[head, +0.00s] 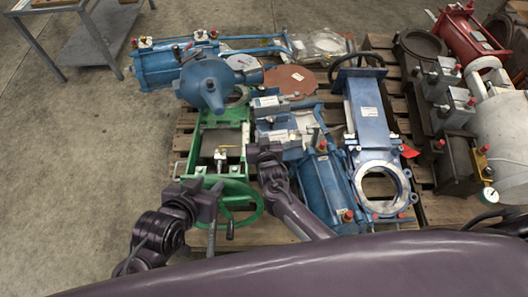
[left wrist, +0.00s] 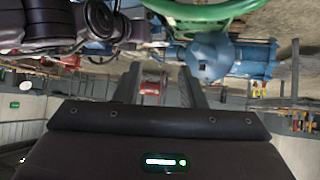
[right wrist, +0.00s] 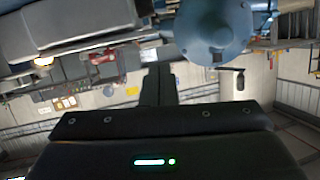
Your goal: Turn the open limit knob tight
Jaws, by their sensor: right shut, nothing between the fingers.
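Several red-capped knobs show in the head view, and I cannot tell which is the open limit knob. One red cap (head: 322,146) is at the upper end of a blue cylinder actuator (head: 328,180), and another red cap (head: 348,215) is at its lower end. My right gripper (head: 259,149) is shut and empty, left of that actuator; its closed fingers (right wrist: 159,82) show in the right wrist view. My left gripper (head: 214,188) is by the green handwheel; its fingers (left wrist: 158,84) stand apart with nothing held between them.
A green valve frame (head: 203,157) with a green handwheel (head: 239,187) lies near my left gripper. A blue gate valve (head: 368,125) lies right of the actuator. Black and red actuators crowd the right-hand pallet. The concrete floor (head: 80,150) at left is clear. A metal table (head: 75,30) stands at upper left.

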